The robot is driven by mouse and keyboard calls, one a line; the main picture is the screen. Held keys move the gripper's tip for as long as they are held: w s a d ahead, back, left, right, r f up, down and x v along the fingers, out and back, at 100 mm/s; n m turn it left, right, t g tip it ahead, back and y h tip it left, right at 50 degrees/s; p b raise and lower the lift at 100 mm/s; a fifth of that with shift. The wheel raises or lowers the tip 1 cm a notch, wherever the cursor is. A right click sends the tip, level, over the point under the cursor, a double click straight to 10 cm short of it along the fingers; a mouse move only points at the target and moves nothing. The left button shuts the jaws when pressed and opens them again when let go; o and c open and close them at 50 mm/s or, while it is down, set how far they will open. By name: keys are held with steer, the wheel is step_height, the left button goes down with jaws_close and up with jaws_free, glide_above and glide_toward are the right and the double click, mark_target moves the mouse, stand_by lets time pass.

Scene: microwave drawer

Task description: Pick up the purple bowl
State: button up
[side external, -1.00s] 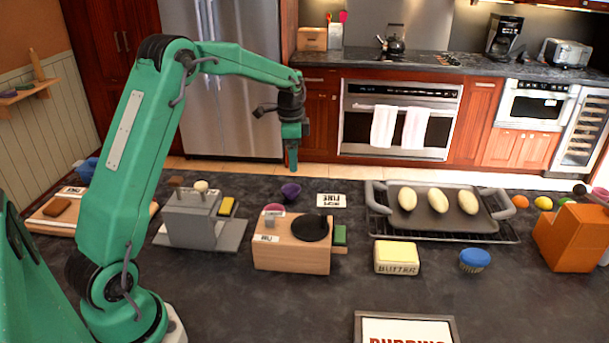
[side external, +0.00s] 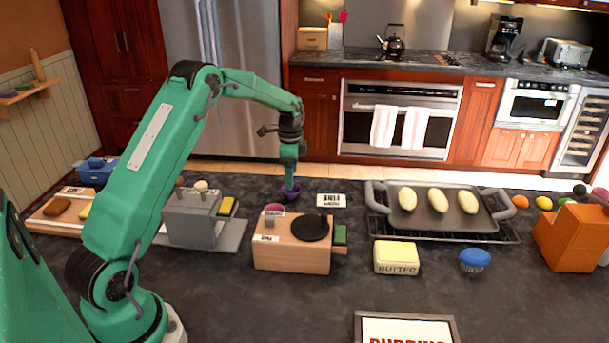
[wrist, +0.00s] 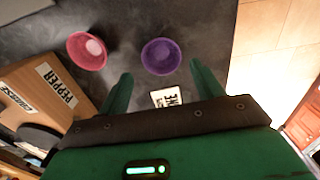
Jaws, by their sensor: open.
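The purple bowl (side external: 292,193) stands on the dark counter, just behind the wooden box. In the side view my gripper (side external: 288,182) is directly above it, with the fingertips close to its rim and pointing down; contact cannot be told. In the wrist view the purple bowl (wrist: 161,57) lies ahead of and between the two spread fingertips of my gripper (wrist: 160,74). It looks empty. My gripper is open and holds nothing.
A pink bowl (wrist: 87,50) is left of the purple bowl in the wrist view. The wooden box (side external: 291,257) with a black disc stands in front. A white label card (side external: 334,200) lies to the right, with the baking tray (side external: 468,215) beyond.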

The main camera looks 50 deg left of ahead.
steer(key=shift+a+f, duration=0.15)
steer(key=shift+f, duration=2.55)
steer(key=c, duration=1)
steer(key=shift+o, duration=0.2)
steer(key=shift+r, duration=0.2)
steer(key=shift+r, duration=0.6)
steer(key=r, duration=0.1)
steer(key=d+r, duration=0.1)
steer(key=r, duration=0.1)
steer(key=shift+r, duration=0.1)
steer(key=s+d+r, duration=0.1)
steer(key=d+r, duration=0.5)
steer(key=d, duration=0.4)
steer(key=shift+s+d+r, duration=0.15)
steer(key=shift+s+d, duration=0.15)
